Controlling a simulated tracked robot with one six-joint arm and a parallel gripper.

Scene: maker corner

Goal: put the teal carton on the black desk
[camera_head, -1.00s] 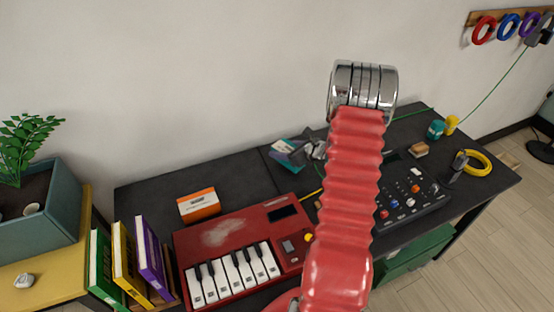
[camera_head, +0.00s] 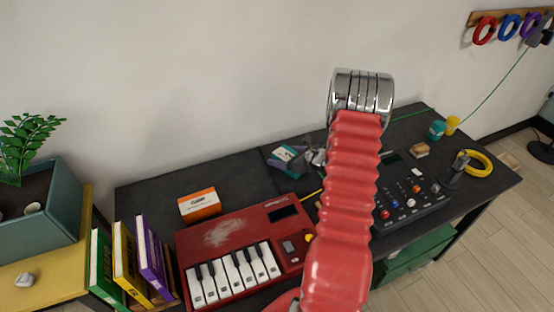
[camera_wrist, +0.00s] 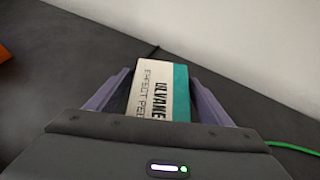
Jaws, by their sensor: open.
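The teal carton (camera_wrist: 160,91) lies on the black desk (camera_wrist: 60,95), near the wall. In the wrist view its upper face is white with dark print and a teal side strip, and it sits between the two purple fingers of my gripper (camera_wrist: 157,88). The fingers are open on either side of it; whether either touches it is unclear. In the head view the carton (camera_head: 285,151) shows only in part, behind the fingers and left of my arm. The desk also shows in the head view (camera_head: 150,190).
A red keyboard (camera_head: 245,233) and an orange-white box (camera_head: 199,205) are left of my arm. A black control panel (camera_head: 410,193), a yellow cable coil (camera_head: 478,163) and a teal jar (camera_head: 436,130) are to the right. The wall (camera_head: 180,80) stands close behind the carton.

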